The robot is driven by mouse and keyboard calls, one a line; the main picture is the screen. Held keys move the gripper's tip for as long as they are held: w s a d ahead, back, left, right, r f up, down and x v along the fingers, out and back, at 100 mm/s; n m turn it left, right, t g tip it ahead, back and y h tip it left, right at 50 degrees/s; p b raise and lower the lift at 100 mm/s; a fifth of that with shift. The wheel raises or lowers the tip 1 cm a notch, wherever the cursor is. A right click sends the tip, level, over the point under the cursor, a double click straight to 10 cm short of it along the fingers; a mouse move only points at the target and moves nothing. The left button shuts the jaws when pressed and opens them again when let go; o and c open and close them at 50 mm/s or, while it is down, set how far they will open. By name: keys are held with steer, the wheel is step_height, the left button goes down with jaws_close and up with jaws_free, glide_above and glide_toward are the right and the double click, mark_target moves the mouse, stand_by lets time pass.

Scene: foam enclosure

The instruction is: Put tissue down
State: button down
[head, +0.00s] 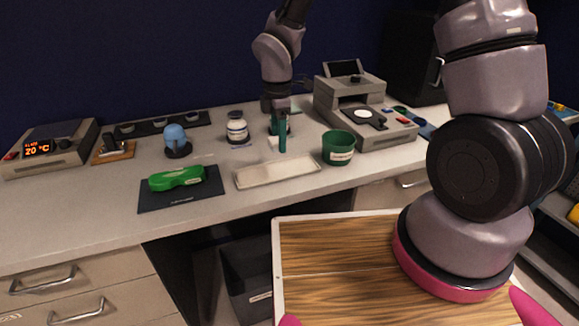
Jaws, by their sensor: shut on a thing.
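My gripper (281,140) reaches down over the middle of the grey bench, its teal fingers pointing down. It is shut on a small pale thing, which looks like the tissue (273,141); the fingers cover part of it. A shallow pale tray (278,172) lies just below the fingertips in the picture, towards the bench's front edge. I cannot tell whether the tissue touches the bench.
A green cup (339,150) stands right of the tray, a white bottle (237,131) left of my gripper. A green case (177,178) lies on a black mat (180,200). A grey machine (362,112) stands at the back right. Bare bench lies front left.

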mark_target(279, 170)
step_height(279, 170, down, 8)
steer(key=shift+r, duration=0.15)
stand_by(0.4)
steer(key=c, duration=0.6)
jaws_free()
steer(key=shift+o, duration=0.2)
